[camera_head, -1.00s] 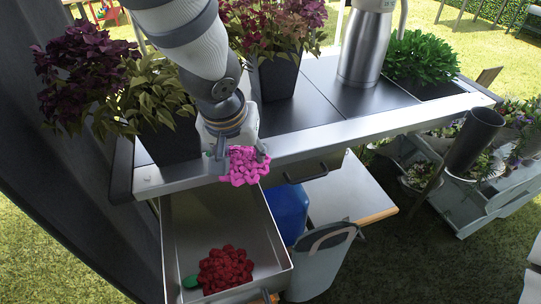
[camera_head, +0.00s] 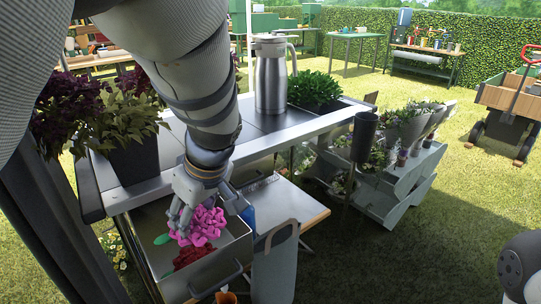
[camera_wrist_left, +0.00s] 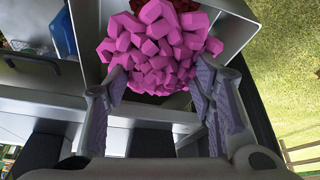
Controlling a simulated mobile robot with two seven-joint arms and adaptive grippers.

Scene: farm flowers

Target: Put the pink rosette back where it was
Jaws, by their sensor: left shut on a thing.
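The pink rosette (camera_head: 203,228) is a lumpy bright pink cluster. My left gripper (camera_head: 186,212) is shut on it and holds it over the open metal drawer (camera_head: 243,247). In the left wrist view the pink rosette (camera_wrist_left: 160,48) sits between the two fingers of my left gripper (camera_wrist_left: 155,85), with a drawer wall (camera_wrist_left: 84,30) beside it. A dark red rosette (camera_head: 190,256) lies in the drawer below, partly hidden by the pink one; a bit of it shows in the wrist view (camera_wrist_left: 185,5). My right gripper is not in view.
A small green thing (camera_head: 162,239) shows in the drawer. The metal-edged table (camera_head: 262,140) above carries potted plants and a steel jug (camera_head: 270,80). A grey bin (camera_head: 275,265) stands right of the drawer. A tiered planter (camera_head: 385,190) stands farther right.

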